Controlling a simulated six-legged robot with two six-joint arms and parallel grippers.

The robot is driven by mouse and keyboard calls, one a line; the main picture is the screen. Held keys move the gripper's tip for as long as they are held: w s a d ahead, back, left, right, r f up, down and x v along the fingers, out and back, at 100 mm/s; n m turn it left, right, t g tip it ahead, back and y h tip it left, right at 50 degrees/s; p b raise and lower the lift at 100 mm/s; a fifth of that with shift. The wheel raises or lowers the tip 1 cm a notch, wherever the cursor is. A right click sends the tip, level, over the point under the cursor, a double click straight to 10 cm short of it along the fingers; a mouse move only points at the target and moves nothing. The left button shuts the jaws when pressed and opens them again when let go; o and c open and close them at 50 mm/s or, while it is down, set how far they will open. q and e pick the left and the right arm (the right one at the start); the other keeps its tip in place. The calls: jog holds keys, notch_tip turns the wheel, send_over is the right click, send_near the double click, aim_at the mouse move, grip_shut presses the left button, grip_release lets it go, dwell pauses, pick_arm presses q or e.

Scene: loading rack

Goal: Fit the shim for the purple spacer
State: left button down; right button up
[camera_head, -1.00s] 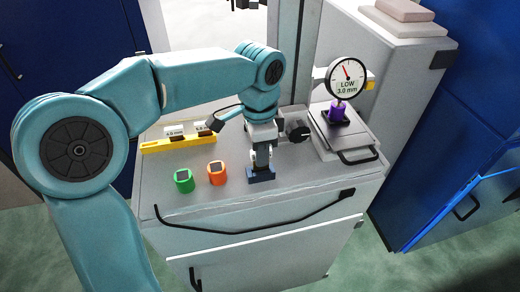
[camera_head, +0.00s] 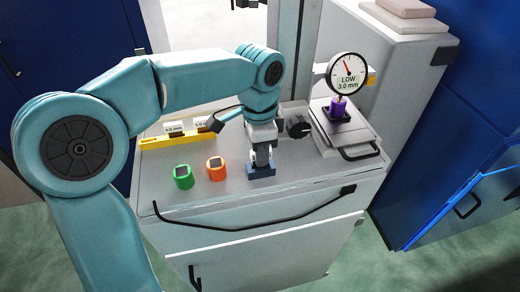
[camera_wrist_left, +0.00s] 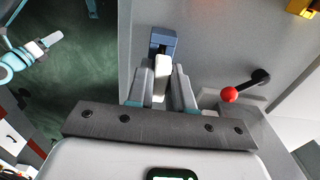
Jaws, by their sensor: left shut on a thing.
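The purple spacer (camera_head: 339,106) stands on the small plate at the right of the bench, under a round gauge (camera_head: 347,71) that reads LOW 3.0 mm. My left gripper (camera_head: 262,162) points down at the bench's middle, left of the gauge stand. In the left wrist view its fingers (camera_wrist_left: 161,84) are shut on a pale upright piece (camera_wrist_left: 163,70). A dark blue block (camera_head: 261,171) is right at the fingertips, low over or on the bench; I cannot tell whether it is joined to the pale piece. The yellow rack (camera_head: 160,140) holds labelled shims at the left, partly hidden by my arm.
A green block (camera_head: 183,177) and an orange block (camera_head: 216,169) stand on the bench left of my gripper. A dark rail runs along the front edge.

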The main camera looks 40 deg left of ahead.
pick_arm(q)
jog(key=shift+f+b, duration=0.4)
jog(key=shift+f, duration=0.2)
jog(key=c, duration=0.9)
grip_release()
jog(key=shift+r, duration=0.1)
notch_tip(320, 180, up, 16)
jog(key=shift+s+r+p, duration=0.15)
jog(key=shift+p, duration=0.9)
